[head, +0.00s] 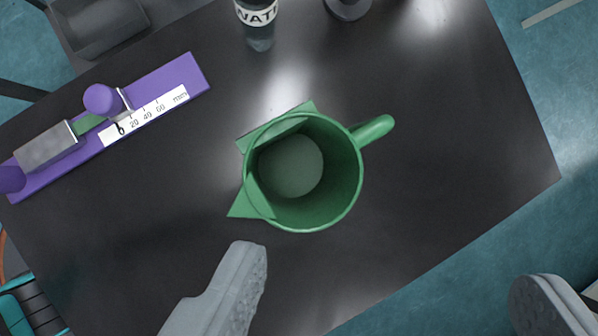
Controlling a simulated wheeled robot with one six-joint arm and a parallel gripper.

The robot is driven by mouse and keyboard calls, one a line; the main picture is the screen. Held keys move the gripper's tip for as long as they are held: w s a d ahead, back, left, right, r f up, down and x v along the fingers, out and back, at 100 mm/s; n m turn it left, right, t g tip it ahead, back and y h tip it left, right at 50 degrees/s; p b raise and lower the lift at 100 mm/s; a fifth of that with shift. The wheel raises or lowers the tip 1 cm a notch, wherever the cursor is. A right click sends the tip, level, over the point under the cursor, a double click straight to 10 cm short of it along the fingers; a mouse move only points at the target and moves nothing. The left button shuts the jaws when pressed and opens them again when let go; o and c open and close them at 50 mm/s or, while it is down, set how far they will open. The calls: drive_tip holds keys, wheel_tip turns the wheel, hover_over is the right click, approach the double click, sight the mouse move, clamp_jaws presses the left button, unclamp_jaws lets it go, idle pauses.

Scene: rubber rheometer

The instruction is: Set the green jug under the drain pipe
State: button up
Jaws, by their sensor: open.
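The green jug (352,185) stands upright on a dark table, seen from above in the head view. Its handle points to the upper right and its pointed spout to the lower left. It looks empty inside. My gripper (395,290) is open, with one grey finger at the lower middle and the other at the lower right corner. Both fingers are apart from the jug, which lies above the gap between them in the picture. The drain pipe is not in view.
A purple measuring fixture (190,75) with a millimetre scale lies at the left. A labelled bottle (259,30) and a dark round object (347,7) stand at the top. A grey tray (100,30) is at the upper left. The dark tabletop (460,130) is clear right of the jug.

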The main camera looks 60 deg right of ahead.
sight(362, 134)
drive_tip(key=w+d+f+n+g+y, duration=0.2)
drive_tip(key=w+d+f+n+g, duration=0.1)
drive_tip(key=w+n+g, duration=0.4)
drive_tip(key=shift+w+a+f+m+t, duration=0.25)
drive_tip(key=shift+a+f, duration=0.85)
drive_tip(key=shift+f, duration=1.55)
drive_tip(key=shift+w+a+f+m+t, duration=0.1)
drive_tip(key=shift+a+f+t, duration=0.3)
drive_tip(key=shift+a+f, duration=1.45)
drive_tip(key=shift+w+a+f+m+t, duration=0.15)
drive_tip(key=shift+a+f+t, duration=0.2)
drive_tip(key=shift+f, duration=3.05)
drive_tip(key=shift+r, duration=0.1)
clamp_jaws()
